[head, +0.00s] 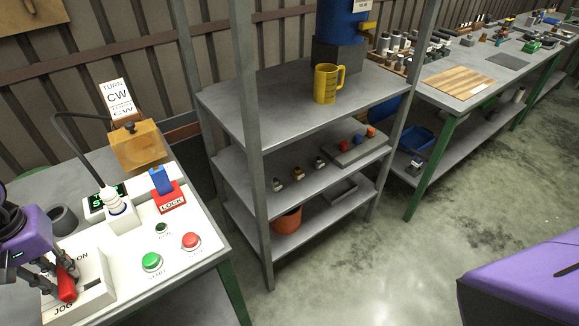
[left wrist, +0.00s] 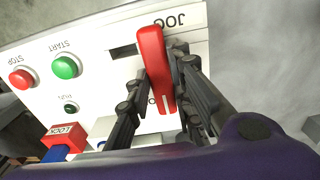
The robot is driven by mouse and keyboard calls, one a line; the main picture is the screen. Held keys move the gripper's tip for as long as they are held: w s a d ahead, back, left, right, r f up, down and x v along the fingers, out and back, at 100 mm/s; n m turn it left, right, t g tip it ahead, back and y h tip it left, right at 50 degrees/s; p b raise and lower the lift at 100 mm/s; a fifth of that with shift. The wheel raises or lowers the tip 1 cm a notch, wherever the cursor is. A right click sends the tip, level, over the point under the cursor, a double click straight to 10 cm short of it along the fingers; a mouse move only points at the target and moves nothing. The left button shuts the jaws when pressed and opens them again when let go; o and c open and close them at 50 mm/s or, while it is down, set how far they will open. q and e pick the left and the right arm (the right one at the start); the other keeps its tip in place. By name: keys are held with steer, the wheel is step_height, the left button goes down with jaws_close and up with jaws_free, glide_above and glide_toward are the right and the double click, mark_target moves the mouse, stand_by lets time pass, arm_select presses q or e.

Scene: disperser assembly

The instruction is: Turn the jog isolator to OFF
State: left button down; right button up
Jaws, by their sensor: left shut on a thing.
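The jog isolator is a white box (head: 92,294) marked JOG and ON on the left bench, with a red handle (head: 67,287). My left gripper (head: 58,281) is over the box, its dark fingers around the red handle. In the left wrist view the gripper (left wrist: 160,92) has one finger on each side of the red handle (left wrist: 152,58), shut on it. Lettering beside the handle is mostly hidden by the fingers. My right gripper is not in view.
On the same panel are a green START button (head: 152,262), a red STOP button (head: 191,241), a red LOCK block (head: 171,199) with a blue top and a white plug (head: 115,203) with a cable. A grey shelf with a yellow mug (head: 327,84) stands to the right.

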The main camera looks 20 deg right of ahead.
arm_select(q)
steer(key=shift+n, duration=0.4)
steer(key=shift+n+b, duration=0.4)
steer(key=shift+n, duration=0.6)
steer(key=n+b, duration=0.1)
steer(key=n, duration=0.3)
steer(key=shift+n, duration=0.3)
steer(key=n, duration=0.2)
steer(key=shift+n, duration=0.4)
steer(key=n, duration=0.2)
steer(key=shift+n+b, duration=0.3)
steer(key=n, duration=0.5)
steer(key=shift+r, duration=0.1)
steer(key=shift+n, duration=0.3)
steer(key=c, duration=1.6)
jaws_free()
steer(key=shift+o, duration=0.2)
